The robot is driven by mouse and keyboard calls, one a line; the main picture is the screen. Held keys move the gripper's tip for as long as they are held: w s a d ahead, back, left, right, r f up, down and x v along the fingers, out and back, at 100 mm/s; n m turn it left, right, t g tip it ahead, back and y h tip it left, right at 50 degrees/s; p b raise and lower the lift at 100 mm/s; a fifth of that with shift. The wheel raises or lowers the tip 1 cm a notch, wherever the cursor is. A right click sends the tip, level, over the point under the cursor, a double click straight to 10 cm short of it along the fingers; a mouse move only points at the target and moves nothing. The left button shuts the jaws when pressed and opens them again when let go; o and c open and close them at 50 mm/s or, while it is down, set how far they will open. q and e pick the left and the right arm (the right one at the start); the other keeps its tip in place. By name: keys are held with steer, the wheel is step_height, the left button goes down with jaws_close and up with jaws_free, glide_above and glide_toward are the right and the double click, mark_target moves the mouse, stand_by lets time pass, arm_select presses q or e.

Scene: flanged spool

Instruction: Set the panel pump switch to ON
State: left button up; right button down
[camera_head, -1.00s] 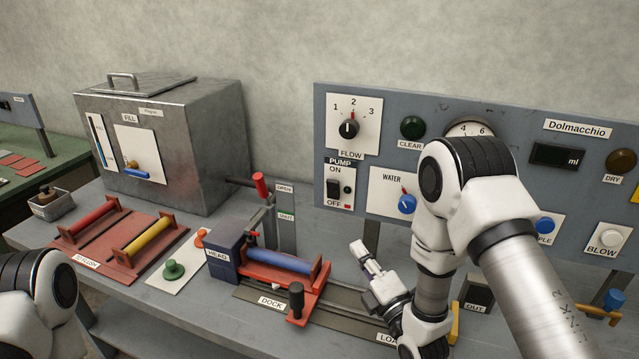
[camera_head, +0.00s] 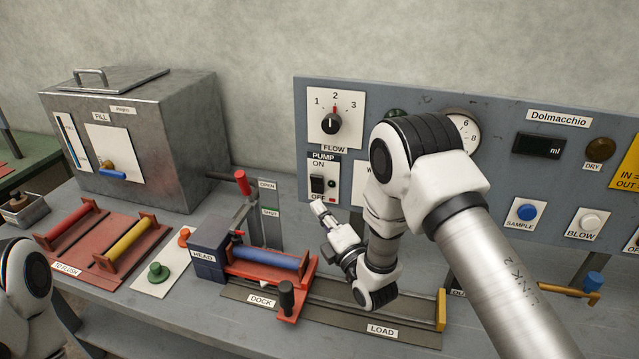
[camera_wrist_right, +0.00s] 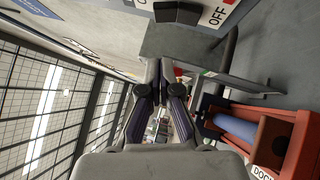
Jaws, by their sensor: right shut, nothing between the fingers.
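The pump switch (camera_head: 317,183) is a black rocker on a white PUMP plate with ON above and OFF below, low on the left part of the grey panel. I cannot tell which way the rocker is tipped. In the right wrist view the dark switch (camera_wrist_right: 178,12) shows at the top edge, beside the OFF label. My right gripper (camera_head: 318,207) is shut and empty, with its tips just in front of the plate's lower edge. I cannot tell whether they touch it. The gripper also shows in the wrist view (camera_wrist_right: 165,72). My left gripper is out of view.
The FLOW dial (camera_head: 331,124) sits above the switch. A valve with a red handle (camera_head: 242,182) stands left of it. The dock with a blue spool (camera_head: 270,258) lies below left. My right arm hides the WATER area of the panel.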

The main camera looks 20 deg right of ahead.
mark_target(311, 179)
steer(key=w, duration=0.1)
steer(key=w+d+r+p, duration=0.1)
steer(key=w, duration=0.1)
steer(key=w+p, duration=0.1)
steer(key=w, duration=0.1)
steer(key=shift+w+d+r, duration=0.2)
steer(key=shift+r, duration=0.1)
steer(key=shift+w+d, duration=0.1)
steer(key=shift+d, duration=0.1)
steer(key=shift+w+a, duration=0.1)
